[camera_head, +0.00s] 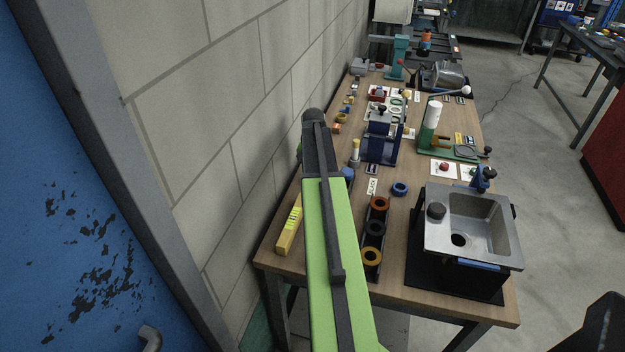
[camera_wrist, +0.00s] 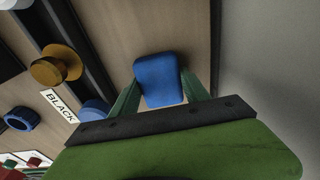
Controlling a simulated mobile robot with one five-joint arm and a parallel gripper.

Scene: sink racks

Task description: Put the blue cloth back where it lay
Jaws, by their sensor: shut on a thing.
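The blue cloth (camera_wrist: 160,80) shows in the wrist view as a small, rounded blue pad. My gripper (camera_wrist: 158,96) has its green fingers on either side of the cloth and is shut on it. Brown wood lies behind the cloth in that view; I cannot tell the gap between them. In the head view my arm hides the cloth and most of my gripper. The spot where the cloth lay cannot be made out.
A wooden bench (camera_head: 400,205) runs along the block wall. A metal sink (camera_head: 472,225) stands at its near right, beside a black rack with colored rings (camera_head: 378,204). A yellow block (camera_head: 289,226) lies near the wall. A blue stand (camera_head: 381,140) and green fixture (camera_head: 430,127) stand farther back.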

